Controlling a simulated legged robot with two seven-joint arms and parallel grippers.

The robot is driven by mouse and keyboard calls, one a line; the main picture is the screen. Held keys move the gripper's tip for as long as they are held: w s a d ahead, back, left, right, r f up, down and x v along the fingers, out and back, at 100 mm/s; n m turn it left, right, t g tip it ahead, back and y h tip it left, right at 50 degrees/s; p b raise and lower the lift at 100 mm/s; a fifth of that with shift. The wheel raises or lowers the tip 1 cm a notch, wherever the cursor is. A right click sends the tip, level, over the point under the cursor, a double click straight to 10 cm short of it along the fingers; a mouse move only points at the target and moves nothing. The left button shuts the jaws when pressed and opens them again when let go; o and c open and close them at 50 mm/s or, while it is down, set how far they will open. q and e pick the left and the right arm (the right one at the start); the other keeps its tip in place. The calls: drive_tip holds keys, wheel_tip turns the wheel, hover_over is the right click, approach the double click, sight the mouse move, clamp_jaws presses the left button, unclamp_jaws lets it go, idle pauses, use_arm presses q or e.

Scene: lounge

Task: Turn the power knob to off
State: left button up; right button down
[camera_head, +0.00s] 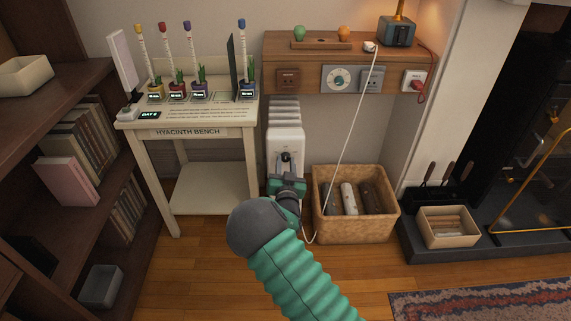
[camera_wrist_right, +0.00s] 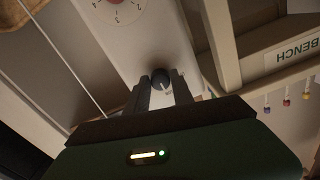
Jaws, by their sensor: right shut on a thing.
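A white heater (camera_head: 286,118) stands against the wall between the bench and a wicker basket. A small dark round knob (camera_wrist_right: 160,79) sits on the heater's front panel (camera_wrist_right: 145,40); I take it for the power knob. My right gripper (camera_wrist_right: 161,88) is shut on this knob, one finger on each side. In the head view my right gripper (camera_head: 286,168) reaches the heater's front and covers its lower part. A larger dial with a red centre (camera_wrist_right: 118,3) is cut by the top edge of the wrist view. My left gripper is not in view.
The hyacinth bench (camera_head: 190,131) with several potted plants stands close on the left. The wicker basket (camera_head: 355,228) stands close on the right. A white cable (camera_head: 343,150) hangs from the wooden shelf (camera_head: 310,48) and runs down beside the heater.

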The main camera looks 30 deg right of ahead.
drive_tip(key=shift+r+n+p, duration=0.15)
drive_tip(key=shift+n+p, duration=0.9)
drive_tip(key=shift+n, duration=0.35)
drive_tip(key=n+p, duration=0.2)
drive_tip(key=n, duration=0.2)
drive_tip(key=shift+n+p, duration=0.3)
drive_tip(key=n+p, duration=0.1)
drive_tip(key=n, duration=0.2)
drive_tip(key=shift+n+p, duration=0.55)
drive_tip(key=shift+n, duration=1.05)
drive_tip(key=shift+f, duration=0.2)
drive_tip(key=c, duration=1.1)
unclamp_jaws()
